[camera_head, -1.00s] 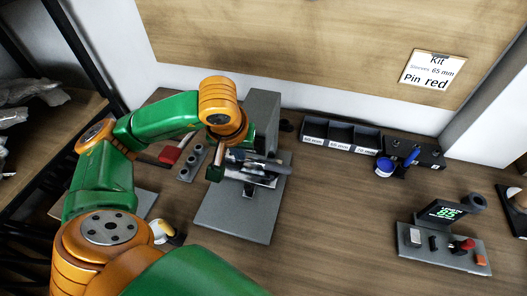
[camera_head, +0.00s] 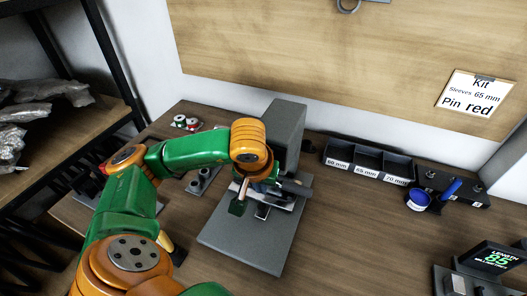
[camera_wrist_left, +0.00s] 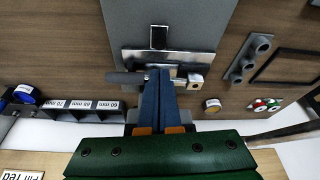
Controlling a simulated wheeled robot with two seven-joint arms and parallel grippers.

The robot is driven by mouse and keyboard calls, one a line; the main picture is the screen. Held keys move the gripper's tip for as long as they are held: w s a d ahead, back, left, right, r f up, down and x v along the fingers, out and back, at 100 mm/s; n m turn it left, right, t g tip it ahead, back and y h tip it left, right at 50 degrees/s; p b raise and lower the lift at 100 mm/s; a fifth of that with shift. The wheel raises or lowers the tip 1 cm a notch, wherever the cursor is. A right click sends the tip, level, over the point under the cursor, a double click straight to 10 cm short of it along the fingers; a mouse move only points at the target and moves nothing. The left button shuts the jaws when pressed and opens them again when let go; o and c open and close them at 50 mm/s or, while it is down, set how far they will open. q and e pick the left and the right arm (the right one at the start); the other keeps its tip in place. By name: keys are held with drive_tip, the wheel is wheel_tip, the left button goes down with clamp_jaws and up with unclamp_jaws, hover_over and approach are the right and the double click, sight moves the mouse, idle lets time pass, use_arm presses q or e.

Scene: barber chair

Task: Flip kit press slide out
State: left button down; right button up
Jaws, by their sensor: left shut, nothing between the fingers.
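The press (camera_head: 287,130) is a grey machine with a tall column and a flat base plate (camera_head: 240,238). Its metal slide (camera_wrist_left: 195,61) lies across the plate in the left wrist view, with a dark round handle (camera_wrist_left: 126,78) at the left and a block with a brass hole (camera_wrist_left: 195,81) at the right. My left gripper (camera_head: 262,186) is at the slide, in front of the column. In the left wrist view its blue fingers (camera_wrist_left: 165,73) are shut together over the slide's middle, with nothing between them. Whether they touch it cannot be told. My right gripper is not in view.
A labelled sleeve bin (camera_head: 367,160) and a tool block with a blue-handled tool (camera_head: 450,188) stand right of the press. A length display (camera_head: 492,258) is at the lower right. A holed grey rack (camera_head: 204,180) is left of the press. A kit card (camera_head: 475,92) hangs behind.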

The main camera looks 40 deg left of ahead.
use_arm(q)
approach(265, 202)
drive_tip(key=x, duration=0.5)
drive_tip(key=shift+p, duration=0.3)
